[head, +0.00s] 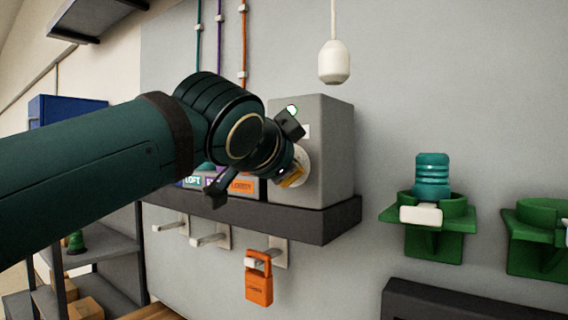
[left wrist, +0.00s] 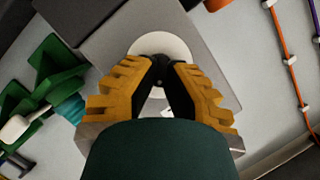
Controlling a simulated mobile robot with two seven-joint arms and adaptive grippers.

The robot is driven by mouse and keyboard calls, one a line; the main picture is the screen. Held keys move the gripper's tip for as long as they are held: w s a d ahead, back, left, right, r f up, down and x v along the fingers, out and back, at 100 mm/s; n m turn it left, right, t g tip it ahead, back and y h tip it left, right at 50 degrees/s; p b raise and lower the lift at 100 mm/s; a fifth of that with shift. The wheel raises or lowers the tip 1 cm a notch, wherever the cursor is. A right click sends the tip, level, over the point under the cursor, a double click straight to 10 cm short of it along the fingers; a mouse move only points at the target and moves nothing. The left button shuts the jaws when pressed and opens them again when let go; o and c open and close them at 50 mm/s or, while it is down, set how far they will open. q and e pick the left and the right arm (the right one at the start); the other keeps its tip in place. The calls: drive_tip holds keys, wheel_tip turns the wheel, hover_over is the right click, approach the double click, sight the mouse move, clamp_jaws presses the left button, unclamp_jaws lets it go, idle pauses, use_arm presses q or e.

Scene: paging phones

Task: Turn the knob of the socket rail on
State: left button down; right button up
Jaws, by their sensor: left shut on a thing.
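A grey box (head: 325,150) stands on a dark wall shelf, with a white round dial plate (head: 303,168) on its front and a small lit green lamp (head: 292,110) above it. My left gripper (head: 291,177) is at this plate, its yellow-padded fingers closed around the knob at the plate's centre. In the left wrist view the white plate (left wrist: 165,42) shows behind the fingertips of the left gripper (left wrist: 160,72). The knob is mostly hidden between the fingers, so its angle cannot be told. My right gripper is in neither view.
Colored labelled blocks (head: 240,185) sit left of the box, partly behind my arm. An orange padlock (head: 259,285) hangs from a hook below the dark shelf (head: 320,222). A white pendant (head: 333,62) hangs above. Green holders (head: 435,240) are on the wall at right.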

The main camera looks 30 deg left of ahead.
use_arm(q)
drive_tip(key=c, duration=1)
unclamp_jaws()
drive_tip(key=shift+w+f, duration=0.1)
drive_tip(key=shift+w, duration=0.1)
drive_tip(key=shift+s, duration=0.15)
drive_tip(key=v, duration=1.2)
drive_tip(key=shift+a, duration=0.1)
